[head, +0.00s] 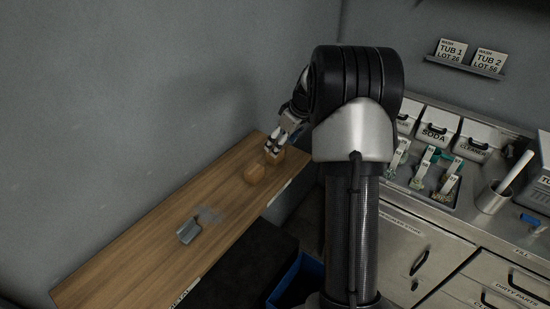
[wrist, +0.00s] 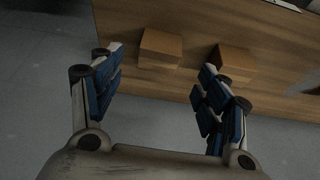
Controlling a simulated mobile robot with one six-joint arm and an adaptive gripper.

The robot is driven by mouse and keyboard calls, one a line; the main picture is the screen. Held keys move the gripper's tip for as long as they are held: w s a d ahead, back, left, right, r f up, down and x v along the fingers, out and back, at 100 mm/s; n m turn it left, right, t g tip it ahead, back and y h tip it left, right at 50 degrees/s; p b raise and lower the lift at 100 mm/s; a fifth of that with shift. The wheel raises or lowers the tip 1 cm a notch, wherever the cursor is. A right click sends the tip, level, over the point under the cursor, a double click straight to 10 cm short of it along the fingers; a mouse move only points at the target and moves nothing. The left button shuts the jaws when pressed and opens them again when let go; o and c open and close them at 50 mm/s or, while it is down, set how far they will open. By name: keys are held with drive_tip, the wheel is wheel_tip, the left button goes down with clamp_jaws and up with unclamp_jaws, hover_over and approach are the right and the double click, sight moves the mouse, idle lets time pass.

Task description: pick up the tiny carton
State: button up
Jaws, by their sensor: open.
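Two small plain brown cartons lie on the wooden shelf (head: 150,249). One carton (head: 254,174) is nearer the middle of the shelf, and the other carton (head: 275,157) is at its far end, partly behind my gripper (head: 273,148). In the wrist view there is a left carton (wrist: 160,49) and a slightly smaller-looking right carton (wrist: 234,63). I cannot tell for certain which is the tiny one. My gripper (wrist: 159,88) is open and empty. The left carton shows between and beyond its fingers; the right carton is beyond the right finger. No contact is visible.
A grey metal holder (head: 188,231) sits on the shelf's nearer part. A grey wall (head: 130,100) runs behind the shelf. A blue bin (head: 299,283) is below its front edge. A steel counter (head: 490,232) with tubs stands at right.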

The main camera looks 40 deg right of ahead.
drive_tip(key=x, duration=0.2)
drive_tip(key=b+x, duration=0.1)
drive_tip(key=x, duration=0.3)
drive_tip(key=shift+w+f, duration=0.1)
drive_tip(key=shift+w, duration=0.3)
drive_tip(key=c, duration=0.8)
